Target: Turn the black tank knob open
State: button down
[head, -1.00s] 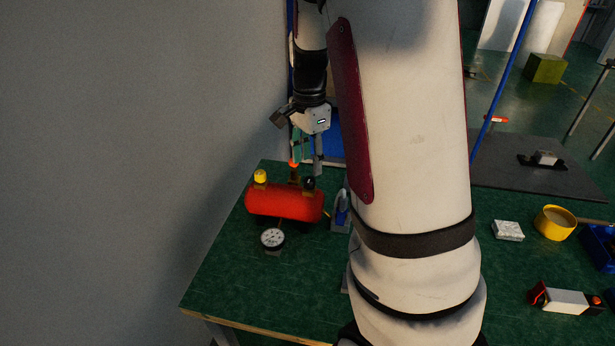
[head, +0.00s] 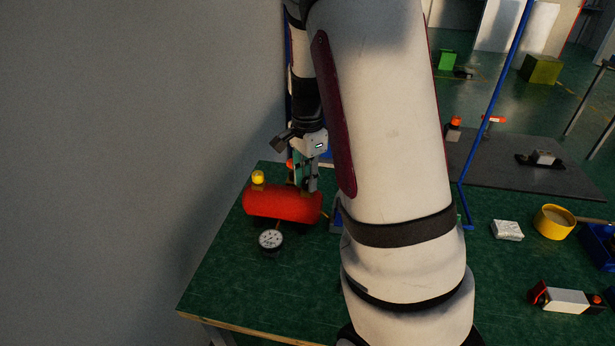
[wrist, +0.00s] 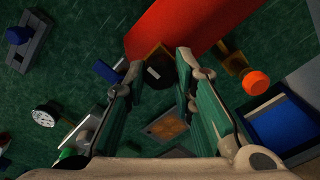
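The red tank (head: 275,204) lies at the far left of the green bench; it also shows at the top of the wrist view (wrist: 200,22). The black knob (wrist: 157,74) stands at the tank's end, with a pale mark on its top. In the head view my gripper hides it. My gripper (head: 307,189) points down over the tank's right end. In the wrist view its two green-lined fingers (wrist: 159,66) are spread, with the black knob between their tips. A narrow gap seems to show on each side; contact is hard to judge.
A round gauge (head: 270,239) stands in front. A wall rises at left. A white block (head: 507,230) and yellow cup (head: 553,222) sit far right.

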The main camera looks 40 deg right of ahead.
jog(key=shift+n, duration=0.3)
jog(key=n, duration=0.4)
jog(key=shift+p, duration=0.3)
jog(key=n, duration=0.5)
jog(key=shift+p, duration=0.3)
jog(key=n, duration=0.4)
jog(key=shift+p, duration=0.4)
jog(key=shift+n+p, duration=0.6)
jog(key=shift+n, duration=1.5)
jog(key=c, duration=1.3)
grip_release()
jog(key=shift+c, duration=0.2)
